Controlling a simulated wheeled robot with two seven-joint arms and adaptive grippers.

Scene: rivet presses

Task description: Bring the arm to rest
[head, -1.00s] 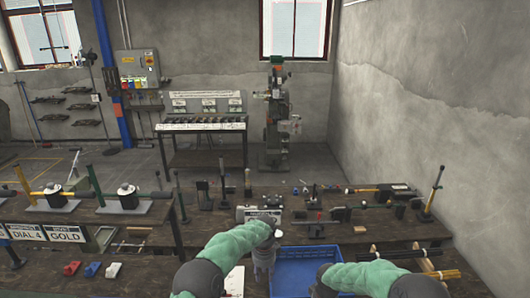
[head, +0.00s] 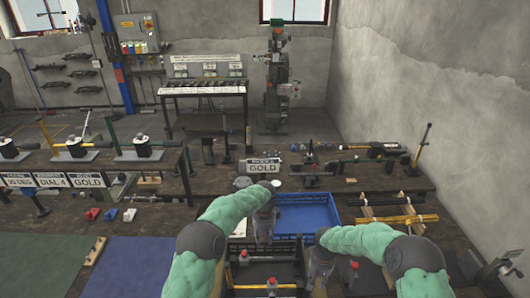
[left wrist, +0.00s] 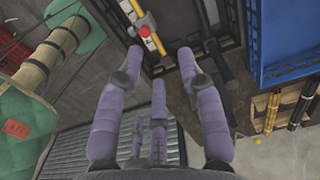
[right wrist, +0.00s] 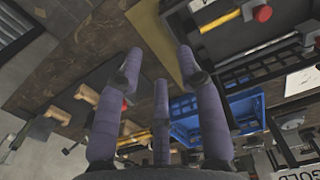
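My left gripper (head: 263,232) hangs below the green-sleeved left arm, above the left end of the blue bin (head: 325,210) in the head view. In the left wrist view its purple fingers (left wrist: 158,62) are spread with nothing between them. My right gripper (head: 319,278) points down beside the right end of the black crate (head: 265,247), in front of the blue bin. In the right wrist view its purple fingers (right wrist: 160,62) are also spread and empty. Both forearms reach forward over the bench, partly hiding the crate.
A GOLD sign (head: 264,166) stands behind the blue bin. Yellow and black rods (head: 405,219) lie at the right. Red, blue and white pieces (head: 110,214) lie at the left, near presses with labelled plates (head: 87,180).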

